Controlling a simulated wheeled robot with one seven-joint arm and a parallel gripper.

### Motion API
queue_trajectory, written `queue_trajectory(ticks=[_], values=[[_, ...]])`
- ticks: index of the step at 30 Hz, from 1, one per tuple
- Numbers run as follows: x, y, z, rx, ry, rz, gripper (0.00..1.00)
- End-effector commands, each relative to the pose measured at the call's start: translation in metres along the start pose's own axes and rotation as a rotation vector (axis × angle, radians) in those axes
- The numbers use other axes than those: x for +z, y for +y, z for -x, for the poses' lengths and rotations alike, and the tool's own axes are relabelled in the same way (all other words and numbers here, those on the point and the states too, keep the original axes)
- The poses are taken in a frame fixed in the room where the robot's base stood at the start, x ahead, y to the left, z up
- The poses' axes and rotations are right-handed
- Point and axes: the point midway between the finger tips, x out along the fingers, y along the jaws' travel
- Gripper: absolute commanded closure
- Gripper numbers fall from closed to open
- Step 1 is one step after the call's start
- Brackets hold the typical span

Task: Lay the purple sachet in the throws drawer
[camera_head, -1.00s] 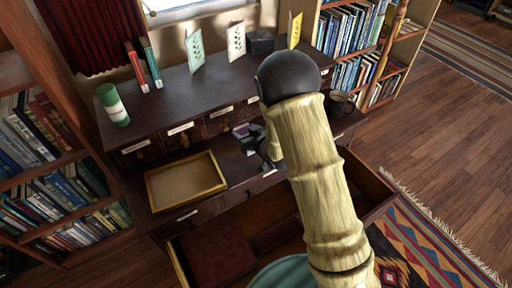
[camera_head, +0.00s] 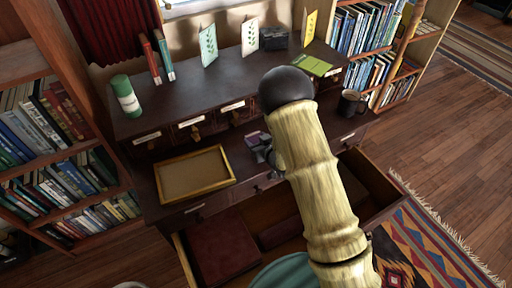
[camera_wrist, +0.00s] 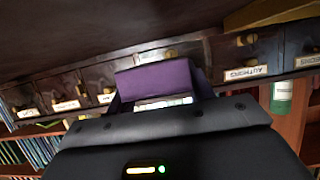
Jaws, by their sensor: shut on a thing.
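The purple sachet (camera_wrist: 155,82) is held at the end of my gripper (camera_wrist: 162,103) in the wrist view. In the head view the sachet (camera_head: 254,138) shows small, beside my dark gripper (camera_head: 263,153), above the desk's lower ledge. My gripper is shut on it; my arm hides part of the hand. A wide drawer (camera_head: 183,259) stands open below the ledge, its label out of sight. A dark red folded thing (camera_head: 222,248) lies in its left part, with another dark red thing (camera_head: 281,232) beside it. My arm covers part of the drawer.
A framed tray (camera_head: 194,174) lies on the ledge, left of my gripper. Small labelled drawers (camera_head: 189,124) line the back above the ledge. A mug (camera_head: 351,103) stands at right. The upper top holds a green cylinder (camera_head: 126,96), books and cards. Bookshelves flank the desk.

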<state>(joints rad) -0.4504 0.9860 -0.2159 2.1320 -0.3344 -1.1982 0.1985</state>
Motion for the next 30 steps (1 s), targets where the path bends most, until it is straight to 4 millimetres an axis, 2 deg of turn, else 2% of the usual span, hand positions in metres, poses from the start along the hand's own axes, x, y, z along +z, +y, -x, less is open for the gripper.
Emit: queue_trajectory(ticks=[8, 21, 22, 24, 30], values=[[0.034, 0.000, -0.013, -0.001, -0.004, 0.001, 0.70], [0.040, 0.000, -0.016, 0.000, -0.001, 0.000, 0.70], [0.039, 0.000, -0.016, 0.000, -0.001, 0.000, 0.42], [0.039, 0.000, -0.016, 0.000, -0.001, 0.000, 0.28], [0.039, 0.000, -0.016, 0.000, -0.001, 0.000, 0.26]])
